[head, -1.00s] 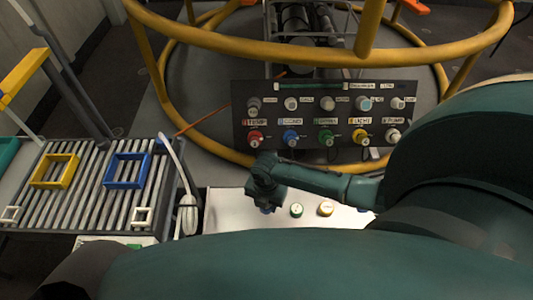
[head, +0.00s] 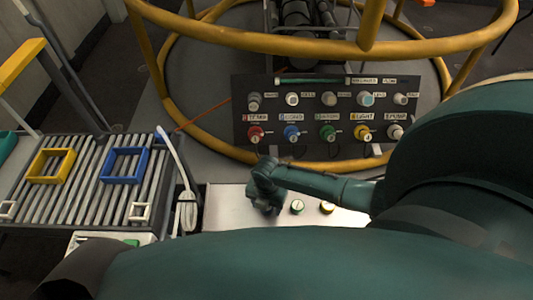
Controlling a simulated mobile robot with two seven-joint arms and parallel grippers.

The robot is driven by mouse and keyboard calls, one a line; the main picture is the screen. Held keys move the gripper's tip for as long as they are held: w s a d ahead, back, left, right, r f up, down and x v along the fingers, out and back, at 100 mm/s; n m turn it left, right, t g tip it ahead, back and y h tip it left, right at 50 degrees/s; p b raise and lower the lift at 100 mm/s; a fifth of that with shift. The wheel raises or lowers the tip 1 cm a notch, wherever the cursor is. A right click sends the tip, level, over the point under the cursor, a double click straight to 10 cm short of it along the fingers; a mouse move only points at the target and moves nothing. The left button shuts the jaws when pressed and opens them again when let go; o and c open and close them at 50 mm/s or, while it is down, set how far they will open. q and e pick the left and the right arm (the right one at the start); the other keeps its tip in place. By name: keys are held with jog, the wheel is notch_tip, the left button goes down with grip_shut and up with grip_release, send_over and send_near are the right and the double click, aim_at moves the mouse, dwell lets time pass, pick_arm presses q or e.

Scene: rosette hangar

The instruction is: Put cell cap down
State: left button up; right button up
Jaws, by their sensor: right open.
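My right gripper (head: 270,208) points down at the left part of the white tabletop (head: 225,207). It is open, but its fingertips are small and dark here. I cannot make out the cell cap; the gripper and wrist hide the spot beneath them. Two round caps stand on the white surface to the right of the gripper: a green-rimmed one (head: 297,207) and a yellow-rimmed one (head: 327,208). My left gripper is not in view.
A dark panel (head: 310,110) with two rows of labelled knobs stands behind the table. A yellow ring rail (head: 330,44) surrounds it.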

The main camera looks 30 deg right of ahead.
notch_tip(320, 180, up, 11)
jog(key=p, duration=0.5)
jog(key=s+a+r+m+t+y, duration=0.2)
jog(key=a+m, duration=0.2)
jog(key=a, duration=0.2)
jog(key=s+a+r+m+t+y, duration=0.2)
jog(key=s+a+r+m+t, duration=0.15)
jog(key=a, duration=0.25)
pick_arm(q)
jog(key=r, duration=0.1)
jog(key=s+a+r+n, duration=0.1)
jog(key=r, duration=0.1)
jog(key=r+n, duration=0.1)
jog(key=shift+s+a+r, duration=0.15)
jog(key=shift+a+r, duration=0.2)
pick_arm(e)
notch_tip(320, 180, up, 17)
jog(key=s+d+m+t, duration=0.2)
jog(key=m+t, duration=0.6)
jog(key=m, duration=0.6)
jog(key=shift+s+d+y, duration=0.3)
jog(key=shift+s+d, duration=0.05)
jog(key=shift+d, duration=0.1)
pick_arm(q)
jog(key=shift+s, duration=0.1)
pick_arm(e)
jog(key=shift+s+m, duration=0.1)
jog(key=shift+m, duration=0.15)
